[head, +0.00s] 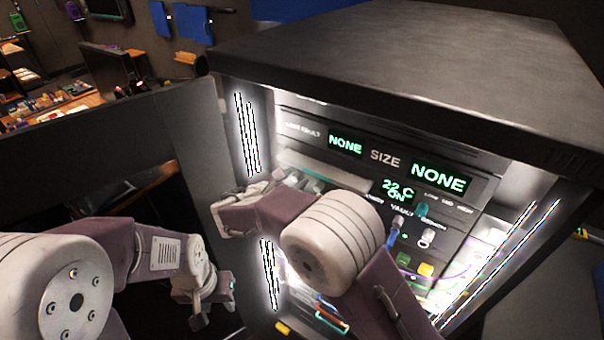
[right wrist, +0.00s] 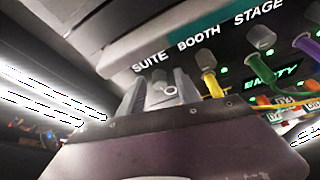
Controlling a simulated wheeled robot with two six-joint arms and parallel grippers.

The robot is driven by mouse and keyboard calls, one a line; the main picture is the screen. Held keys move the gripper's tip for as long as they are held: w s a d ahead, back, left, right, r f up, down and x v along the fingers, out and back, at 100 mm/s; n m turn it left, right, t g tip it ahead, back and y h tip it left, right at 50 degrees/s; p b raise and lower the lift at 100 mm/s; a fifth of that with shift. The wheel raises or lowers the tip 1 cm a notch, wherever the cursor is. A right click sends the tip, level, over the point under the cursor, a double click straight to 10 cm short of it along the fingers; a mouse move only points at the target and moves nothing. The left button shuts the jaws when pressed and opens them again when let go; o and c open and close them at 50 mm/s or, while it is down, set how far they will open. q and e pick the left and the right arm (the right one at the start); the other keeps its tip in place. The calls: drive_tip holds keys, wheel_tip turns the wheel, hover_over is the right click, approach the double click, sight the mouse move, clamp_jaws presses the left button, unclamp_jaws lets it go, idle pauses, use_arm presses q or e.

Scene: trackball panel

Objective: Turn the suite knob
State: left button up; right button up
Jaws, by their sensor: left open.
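The suite knob (right wrist: 157,76) is a small grey knob under the SUITE label in the right wrist view, partly hidden by my fingers. My right gripper (right wrist: 160,95) is at this knob, with a finger on either side of it. I cannot tell whether the fingers press on it. In the head view my right gripper (head: 300,182) reaches into the lit panel (head: 345,170), and my arm hides the knob. My left gripper (head: 207,305) is open and empty, low at the left, outside the panel.
A dark top (head: 400,70) overhangs the panel. Bright light strips (head: 247,133) flank it.

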drive_tip(key=shift+s+a+r, duration=0.2)
drive_tip(key=shift+s+a, duration=0.05)
drive_tip(key=shift+s, duration=0.2)
drive_tip(key=shift+s+a+r, duration=0.1)
drive_tip(key=shift+s, duration=0.05)
drive_tip(key=c, duration=0.8)
use_arm(q)
drive_tip(key=shift+s+a+r, duration=0.1)
drive_tip(key=shift+s+a, duration=0.25)
drive_tip(key=shift+s, duration=0.2)
use_arm(e)
clamp_jaws()
